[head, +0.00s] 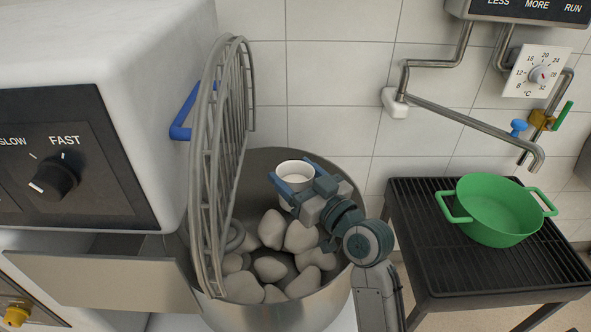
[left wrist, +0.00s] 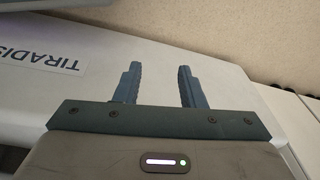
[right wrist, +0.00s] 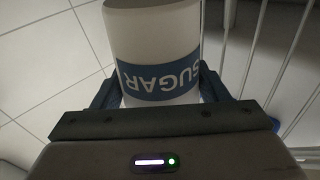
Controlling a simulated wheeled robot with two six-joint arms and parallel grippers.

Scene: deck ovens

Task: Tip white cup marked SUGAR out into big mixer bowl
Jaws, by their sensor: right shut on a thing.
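The white cup marked SUGAR (head: 295,170) is held by my right gripper (head: 293,187) over the back part of the big mixer bowl (head: 340,290). In the head view the cup looks about upright, with white content visible inside its rim. In the right wrist view the cup (right wrist: 160,40) sits between the two fingers, its blue SUGAR band facing the camera. The bowl holds several pale lumps (head: 270,268). My left gripper (left wrist: 158,85) shows only in its wrist view, with its fingers apart and nothing between them.
A raised wire guard (head: 222,150) stands along the bowl's left side, next to the mixer housing (head: 100,60). A green pot (head: 497,212) stands on a black slatted rack (head: 425,215) at the right. A pipe tap (head: 480,125) reaches out above the rack.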

